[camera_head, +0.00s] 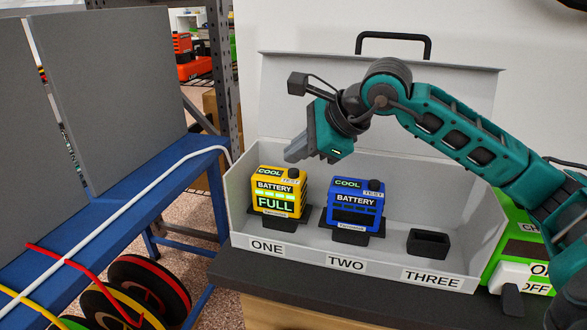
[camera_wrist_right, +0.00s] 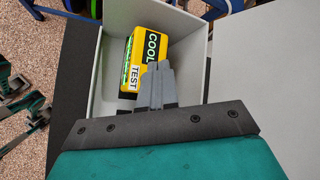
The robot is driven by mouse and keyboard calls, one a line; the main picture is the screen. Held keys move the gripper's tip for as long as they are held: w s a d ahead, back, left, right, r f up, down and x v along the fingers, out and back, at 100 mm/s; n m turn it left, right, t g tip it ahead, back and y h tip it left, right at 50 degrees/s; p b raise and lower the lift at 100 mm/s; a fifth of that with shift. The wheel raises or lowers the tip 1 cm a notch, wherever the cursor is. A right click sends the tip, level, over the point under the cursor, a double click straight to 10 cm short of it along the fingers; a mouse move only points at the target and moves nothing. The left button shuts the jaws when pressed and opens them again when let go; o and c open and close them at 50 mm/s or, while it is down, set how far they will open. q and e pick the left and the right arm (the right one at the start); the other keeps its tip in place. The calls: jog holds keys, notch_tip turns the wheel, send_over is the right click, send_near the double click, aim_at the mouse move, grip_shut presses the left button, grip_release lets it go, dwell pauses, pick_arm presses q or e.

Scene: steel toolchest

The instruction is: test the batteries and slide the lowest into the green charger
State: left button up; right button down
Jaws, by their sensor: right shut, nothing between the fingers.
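A yellow battery (camera_head: 279,192) sits upright in slot ONE of the grey case, its label reading COOL and FULL with lit green bars. A blue battery (camera_head: 356,205) sits in slot TWO; it reads COOL, and its lower display is dark. Slot THREE (camera_head: 428,243) is an empty black holder. The green charger (camera_head: 512,230) stands right of the case, partly hidden by my right arm. My right gripper (camera_head: 300,154) is shut and empty just above the yellow battery; its tips overlap the yellow battery's top (camera_wrist_right: 139,50) in the wrist view. Contact cannot be told. My left gripper is out of view.
The case (camera_head: 240,215) has an open upright lid behind the batteries and stands on a dark bench top (camera_head: 300,289). A white ON/OFF switch (camera_head: 515,273) is at the front right. A blue table (camera_head: 120,205) with cables and grey panels stands left.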

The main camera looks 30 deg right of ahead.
aim_at(298, 173)
notch_tip(298, 173, up, 5)
jog(key=p, duration=0.4)
jog(key=shift+r, duration=0.1)
dwell(0.8)
